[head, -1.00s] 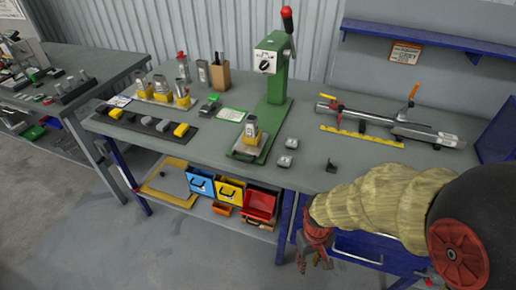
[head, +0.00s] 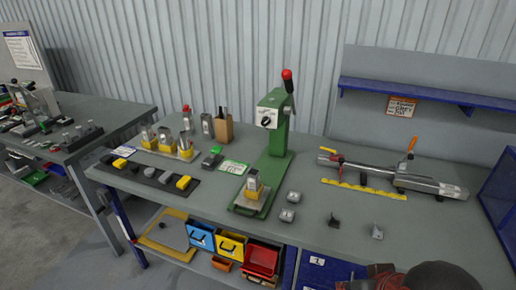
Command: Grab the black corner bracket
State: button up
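The black corner bracket (head: 334,220) is a small dark angled piece. It lies on the grey-green worktable (head: 300,245) near the front edge, right of the green press. A similar but lighter grey bracket (head: 377,232) lies a little to its right, apart from it. Part of my own arm shows at the bottom right edge, in front of the table. My gripper's fingers are not visible in the head view, so their opening and distance to the bracket do not show.
Two small metal blocks (head: 289,206) lie left of the bracket, beside the green press (head: 276,160). A long metal clamp device (head: 395,178) with a yellow strip lies behind it. A blue panel (head: 497,195) bounds the right end. Table around the brackets is clear.

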aim_at(333, 224)
jog(key=k+j, duration=0.3)
jog(key=k, duration=0.15)
jog(key=k+j, duration=0.3)
jog(key=k, duration=0.15)
jog(key=k+j+z, duration=0.1)
jog(key=k+j, duration=0.5)
jog(key=k, duration=0.35)
jog(key=k+j, duration=0.25)
jog(key=k, duration=0.2)
jog(key=i+j+z, duration=0.15)
jog(key=i, duration=0.5)
jog(key=i+j+z, duration=0.15)
jog(key=i+j, duration=0.15)
jog(key=i, duration=0.3)
jog(key=i+j+z, duration=0.15)
jog(key=i+j, duration=0.2)
jog(key=i, duration=0.25)
jog(key=i+j+z, duration=0.2)
jog(key=i+j, duration=0.2)
jog(key=i, duration=0.2)
